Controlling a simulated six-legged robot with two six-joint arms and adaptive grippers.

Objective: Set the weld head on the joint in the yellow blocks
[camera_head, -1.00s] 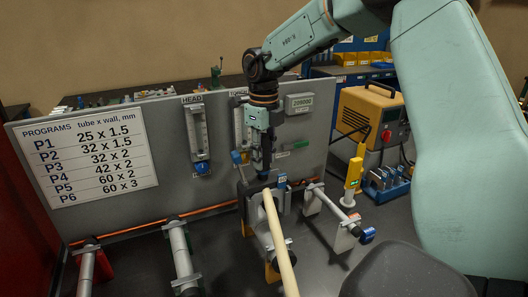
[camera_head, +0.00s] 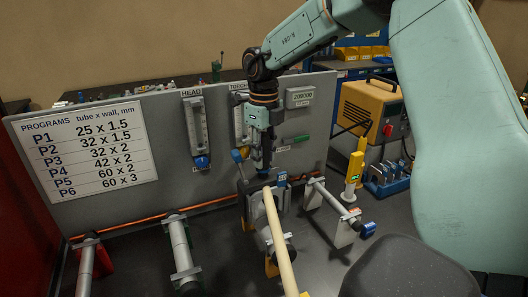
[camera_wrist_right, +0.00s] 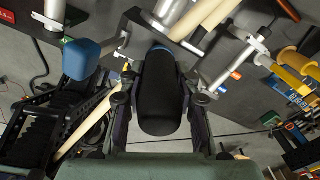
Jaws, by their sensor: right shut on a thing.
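The weld head (camera_head: 254,185) is a dark clamp with a blue-tipped lever, sitting at the far end of a pale tube (camera_head: 281,245) in the head view. Yellow blocks (camera_head: 271,267) show under this tube, partly hidden by it. My right gripper (camera_head: 263,168) comes down from above and is shut on the weld head's black handle (camera_wrist_right: 160,95), which fills the space between its fingers in the right wrist view. Whether the weld head is fully seated around the tube, and the joint itself, I cannot tell. My left gripper is not in view.
Other tubes stand left (camera_head: 181,250) and right (camera_head: 332,203) on supports. A yellow power unit (camera_head: 368,115) and a blue tool rack (camera_head: 386,180) stand at the right.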

